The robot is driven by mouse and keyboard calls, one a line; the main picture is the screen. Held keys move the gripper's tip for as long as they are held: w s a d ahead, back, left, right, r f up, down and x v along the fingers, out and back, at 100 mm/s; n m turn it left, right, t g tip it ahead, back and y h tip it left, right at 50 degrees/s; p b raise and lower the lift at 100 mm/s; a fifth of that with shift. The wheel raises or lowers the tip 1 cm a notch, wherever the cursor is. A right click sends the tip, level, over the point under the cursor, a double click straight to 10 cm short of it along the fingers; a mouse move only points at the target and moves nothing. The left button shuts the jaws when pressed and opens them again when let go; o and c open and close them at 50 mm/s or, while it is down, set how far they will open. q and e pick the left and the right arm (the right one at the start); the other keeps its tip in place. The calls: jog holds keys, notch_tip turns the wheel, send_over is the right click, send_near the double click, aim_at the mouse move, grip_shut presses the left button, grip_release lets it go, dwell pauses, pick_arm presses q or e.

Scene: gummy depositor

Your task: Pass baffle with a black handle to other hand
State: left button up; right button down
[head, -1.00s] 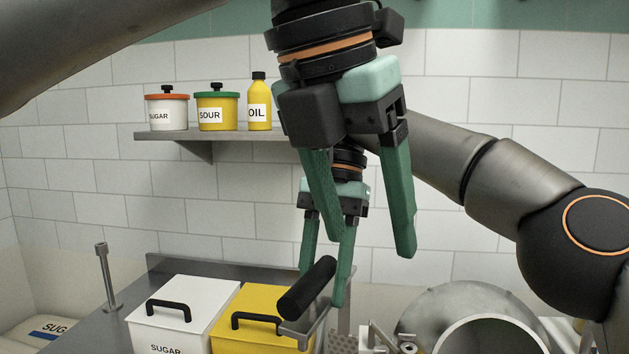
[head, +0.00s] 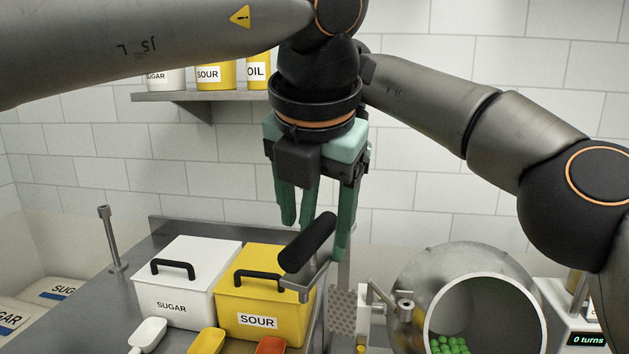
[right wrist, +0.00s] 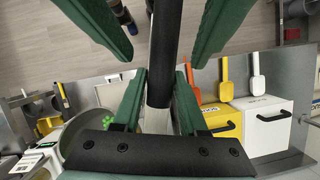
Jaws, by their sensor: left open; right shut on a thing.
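The baffle's black handle (head: 307,242) is tilted in the head view, with its metal part (head: 297,288) below, in front of the yellow bin. My right gripper (head: 323,243) is shut on the baffle; it is mostly hidden behind my left gripper in the head view. The right wrist view shows its fingers (right wrist: 160,92) on both sides of the baffle near the handle's lower end. My left gripper (head: 317,220) is open and points down above the handle. In the right wrist view its two green fingers (right wrist: 162,50) stand apart on either side of the black handle (right wrist: 166,45).
A white sugar bin (head: 185,283) and a yellow sour bin (head: 262,302) stand on the metal counter below, with scoops in front. A round metal drum (head: 420,275) with green gummies stands at right. A shelf (head: 190,96) with jars is on the back wall.

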pick_arm(q)
jog(key=shift+x, duration=0.85)
grip_shut()
pick_arm(e)
jog(key=shift+c, duration=1.8)
grip_release()
